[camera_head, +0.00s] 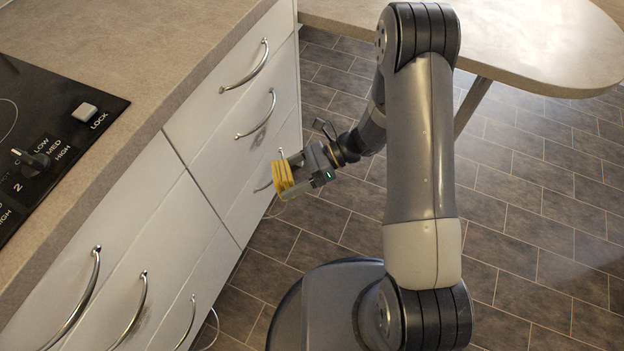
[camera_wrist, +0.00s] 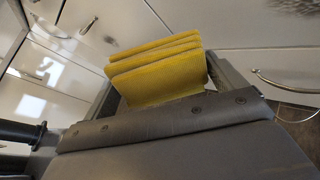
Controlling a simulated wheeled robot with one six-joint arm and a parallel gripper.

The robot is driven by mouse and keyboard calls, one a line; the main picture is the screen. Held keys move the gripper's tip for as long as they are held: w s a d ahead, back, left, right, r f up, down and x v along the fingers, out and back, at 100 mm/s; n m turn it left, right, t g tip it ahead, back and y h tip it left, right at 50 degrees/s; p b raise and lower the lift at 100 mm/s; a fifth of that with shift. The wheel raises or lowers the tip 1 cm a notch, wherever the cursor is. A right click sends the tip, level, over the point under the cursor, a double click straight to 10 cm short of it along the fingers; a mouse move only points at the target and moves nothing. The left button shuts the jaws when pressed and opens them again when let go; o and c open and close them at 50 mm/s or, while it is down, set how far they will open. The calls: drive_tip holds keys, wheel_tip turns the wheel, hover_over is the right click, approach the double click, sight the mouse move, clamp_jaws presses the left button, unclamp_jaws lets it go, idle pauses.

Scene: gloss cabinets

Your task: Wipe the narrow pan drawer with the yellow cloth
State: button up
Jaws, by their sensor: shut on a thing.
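The yellow cloth (camera_head: 282,178), folded in layers, is held at the tip of my gripper (camera_head: 294,172). In the wrist view the cloth (camera_wrist: 158,75) stands up between the two fingers of my gripper (camera_wrist: 165,88). My gripper is shut on it, close in front of the lowest drawer (camera_head: 249,205) of the far white stack. I cannot tell whether the cloth touches that front. The arm and cloth hide part of its handle. All drawers in view look closed. The pictures do not settle which one is the narrow pan drawer.
A nearer white drawer stack (camera_head: 150,250) has bar handles that stick out. Above are a worktop (camera_head: 130,50) and a black hob (camera_head: 60,120). A rounded table (camera_head: 540,40) stands at the far right on a leg. The tiled floor (camera_head: 540,240) is clear at right.

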sight(270, 121)
drive_tip(key=w+a+f+m+t+y+b, duration=0.1)
drive_tip(key=t+b, duration=0.1)
drive_tip(key=w+a+f+m+t+y+b, duration=0.1)
drive_tip(key=w+f+m+t+b, duration=0.1)
drive_tip(key=shift+a+f+m, duration=0.2)
drive_tip(key=shift+f+m, duration=0.05)
drive_tip(key=shift+m, duration=0.05)
drive_tip(key=shift+w+a+f+m+t+b, duration=0.45)
drive_tip(key=shift+w+a+m+t+b, duration=0.35)
drive_tip(key=shift+w+t, duration=0.35)
drive_tip(key=shift+w+a+f+m+t+b, duration=0.5)
drive_tip(key=shift+w+a+m+t+b, duration=0.15)
drive_tip(key=shift+w+a+t, duration=0.35)
drive_tip(key=shift+w+a+f+m+t+b, duration=0.45)
drive_tip(key=shift+w+a+m+t+b, duration=0.25)
drive_tip(key=shift+w+t, duration=0.5)
drive_tip(key=shift+x, duration=0.95)
drive_tip(key=shift+w+d+r, duration=0.15)
drive_tip(key=shift+w, duration=0.1)
